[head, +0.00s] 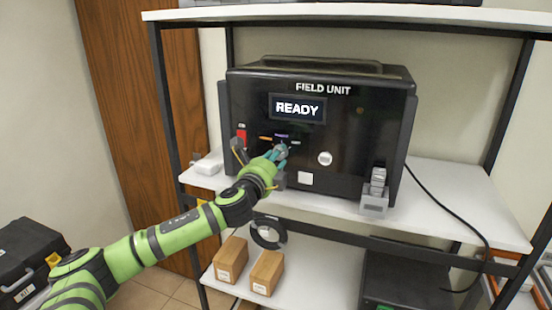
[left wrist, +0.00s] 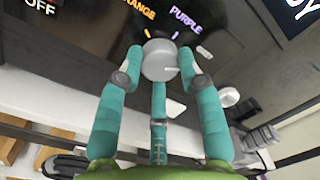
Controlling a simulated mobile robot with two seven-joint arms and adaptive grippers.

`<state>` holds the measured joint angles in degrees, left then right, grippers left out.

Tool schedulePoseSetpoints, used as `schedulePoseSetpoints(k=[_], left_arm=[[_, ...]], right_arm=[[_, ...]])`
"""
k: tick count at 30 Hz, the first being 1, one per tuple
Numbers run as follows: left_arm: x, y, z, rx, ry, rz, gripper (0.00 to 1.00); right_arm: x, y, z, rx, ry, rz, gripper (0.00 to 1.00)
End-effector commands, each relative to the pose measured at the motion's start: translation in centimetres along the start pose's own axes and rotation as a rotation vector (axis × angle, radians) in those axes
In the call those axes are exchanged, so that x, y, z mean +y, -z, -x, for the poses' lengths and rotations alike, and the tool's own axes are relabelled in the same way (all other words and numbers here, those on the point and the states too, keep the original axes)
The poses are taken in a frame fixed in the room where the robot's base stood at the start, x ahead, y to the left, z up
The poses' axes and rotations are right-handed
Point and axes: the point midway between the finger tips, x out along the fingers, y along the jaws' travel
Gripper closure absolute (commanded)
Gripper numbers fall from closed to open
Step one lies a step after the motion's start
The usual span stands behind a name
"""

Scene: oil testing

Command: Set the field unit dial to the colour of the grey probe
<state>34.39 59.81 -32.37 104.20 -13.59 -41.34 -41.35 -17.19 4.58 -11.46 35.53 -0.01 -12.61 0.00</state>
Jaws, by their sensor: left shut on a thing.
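The black field unit (head: 330,115) stands on the upper white shelf, and its screen (head: 298,108) reads READY. My left gripper (head: 277,157) is at the dial on its front, with its fingers on both sides of the round grey dial (left wrist: 160,60) in the left wrist view. The labels ORANGE (left wrist: 136,9) and PURPLE (left wrist: 186,20) show above the dial. A third mark to their right is too small to read. A grey block-like piece (head: 375,195) stands at the unit's lower right; I cannot tell whether it is the grey probe. My right gripper is out of view.
A red switch (head: 242,136) is left of the dial, and a pale round knob (head: 325,158) is right of it. A black cable (head: 455,210) hangs over the shelf's right part. Two brown boxes (head: 231,259) and a black ring (head: 268,233) are on the lower shelf.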

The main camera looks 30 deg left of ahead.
Motion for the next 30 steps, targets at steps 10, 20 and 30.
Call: schedulePoseSetpoints(k=[10, 20, 30], left_arm=[[-0.1, -0.1, 0.0, -0.003, 0.001, -0.001, 0.39], [0.1, -0.1, 1.8, -0.001, 0.0, -0.004, 0.39], [0.2, -0.1, 8.2, -0.001, -0.002, -0.008, 0.39]], right_arm=[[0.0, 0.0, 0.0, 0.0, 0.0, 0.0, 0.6], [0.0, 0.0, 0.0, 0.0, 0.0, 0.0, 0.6], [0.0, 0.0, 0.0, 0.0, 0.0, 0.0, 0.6]])
